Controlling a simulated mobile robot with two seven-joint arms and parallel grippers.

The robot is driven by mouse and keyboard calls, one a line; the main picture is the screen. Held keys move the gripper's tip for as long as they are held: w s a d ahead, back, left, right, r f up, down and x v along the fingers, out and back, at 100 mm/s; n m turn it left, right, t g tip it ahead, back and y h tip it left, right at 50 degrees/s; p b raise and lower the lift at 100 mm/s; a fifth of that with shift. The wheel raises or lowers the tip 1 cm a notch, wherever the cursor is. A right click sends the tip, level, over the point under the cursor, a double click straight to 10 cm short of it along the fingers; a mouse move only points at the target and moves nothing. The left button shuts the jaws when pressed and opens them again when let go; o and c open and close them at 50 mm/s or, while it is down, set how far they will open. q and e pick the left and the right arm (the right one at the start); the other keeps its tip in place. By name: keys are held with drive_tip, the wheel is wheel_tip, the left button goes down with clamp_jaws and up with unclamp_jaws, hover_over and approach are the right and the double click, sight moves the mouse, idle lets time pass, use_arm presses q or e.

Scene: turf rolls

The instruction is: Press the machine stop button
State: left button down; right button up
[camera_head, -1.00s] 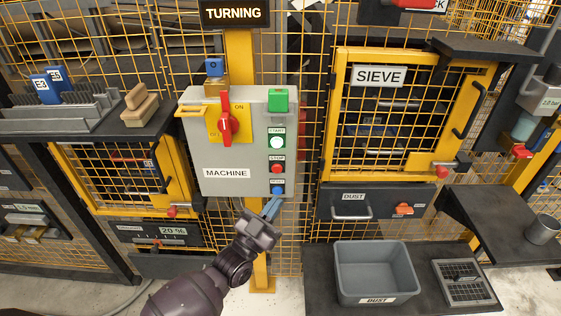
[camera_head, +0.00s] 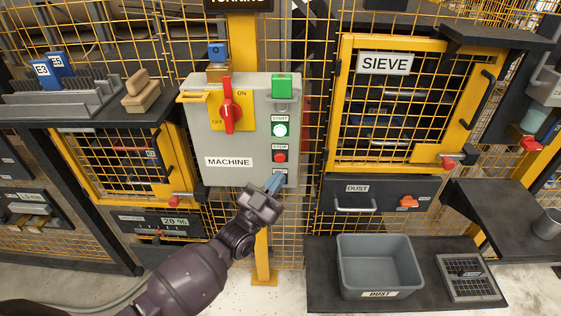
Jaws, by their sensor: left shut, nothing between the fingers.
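The grey machine box (camera_head: 200,140) hangs on the yellow post and bears the label MACHINE. My left gripper (camera_head: 274,182) is shut and empty. Its fingertips are at the box's lower right, just below the stop button, in front of the lowest label. They hide the blue button there. Whether they touch the box I cannot tell. My right gripper is not in view.
A red rotary switch (camera_head: 228,106) on a yellow plate and a green block (camera_head: 282,86) are on the same box. The yellow-framed SIEVE door (camera_head: 337,110) is to the right. A grey dust bin (camera_head: 378,265) stands on a dark shelf below it. A shelf with a wooden block (camera_head: 141,91) is at left.

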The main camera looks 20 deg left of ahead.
sight(280, 157)
use_arm(q)
drive_tip(key=w, duration=0.2)
drive_tip(key=w+a+b, duration=0.1)
drive_tip(key=w, duration=0.1)
drive_tip(key=shift+a, duration=0.1)
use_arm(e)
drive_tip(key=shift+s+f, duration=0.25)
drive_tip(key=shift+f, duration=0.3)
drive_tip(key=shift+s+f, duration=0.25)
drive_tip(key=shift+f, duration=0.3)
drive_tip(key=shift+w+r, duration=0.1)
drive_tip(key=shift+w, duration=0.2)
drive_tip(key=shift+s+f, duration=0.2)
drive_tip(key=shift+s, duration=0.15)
use_arm(q)
drive_tip(key=shift+w, duration=0.15)
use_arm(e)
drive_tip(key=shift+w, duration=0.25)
use_arm(q)
drive_tip(key=shift+w+a+b, duration=0.1)
drive_tip(key=shift+w+b, duration=0.2)
drive_tip(key=shift+w, duration=0.15)
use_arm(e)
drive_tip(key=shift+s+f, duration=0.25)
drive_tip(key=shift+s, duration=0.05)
